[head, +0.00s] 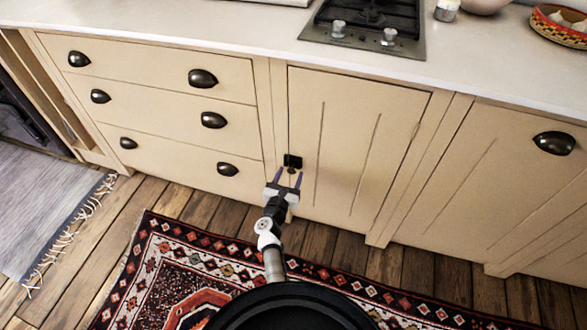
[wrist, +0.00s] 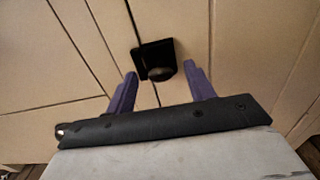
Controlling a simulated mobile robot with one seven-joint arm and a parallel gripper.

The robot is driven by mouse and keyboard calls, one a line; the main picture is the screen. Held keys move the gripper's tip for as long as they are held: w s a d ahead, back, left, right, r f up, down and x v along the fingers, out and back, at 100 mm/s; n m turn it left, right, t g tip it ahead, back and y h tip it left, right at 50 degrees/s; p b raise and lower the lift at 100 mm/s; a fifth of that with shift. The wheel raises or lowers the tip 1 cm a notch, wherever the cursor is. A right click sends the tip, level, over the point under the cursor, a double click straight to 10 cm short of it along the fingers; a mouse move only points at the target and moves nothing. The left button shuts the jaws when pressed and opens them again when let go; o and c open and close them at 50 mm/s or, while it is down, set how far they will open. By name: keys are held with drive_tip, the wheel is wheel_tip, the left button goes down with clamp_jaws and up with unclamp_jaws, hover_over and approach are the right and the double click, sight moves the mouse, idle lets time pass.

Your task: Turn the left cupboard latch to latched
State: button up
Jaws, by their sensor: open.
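The cupboard latch (head: 292,161) is a small dark plate with a rounded knob, at the left edge of the cream cupboard door (head: 345,150) below the hob. In the wrist view the latch (wrist: 156,60) shows its square plate and round knob between and beyond my fingertips. My gripper (head: 288,177) is open, its two purple fingers pointing at the latch from just below it in the head view. In the wrist view my gripper (wrist: 160,78) has one finger on each side of the knob. I cannot tell whether either finger touches it.
Drawers with dark cup handles (head: 203,78) stand left of the door, and a panel with another cup handle (head: 554,143) is at right. The pale worktop (head: 240,28) overhangs above and carries the hob (head: 367,24). A patterned rug (head: 150,262) lies on the wooden floor.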

drive_tip(key=shift+w, duration=0.2)
drive_tip(key=shift+s, duration=0.1)
drive_tip(key=c, duration=1)
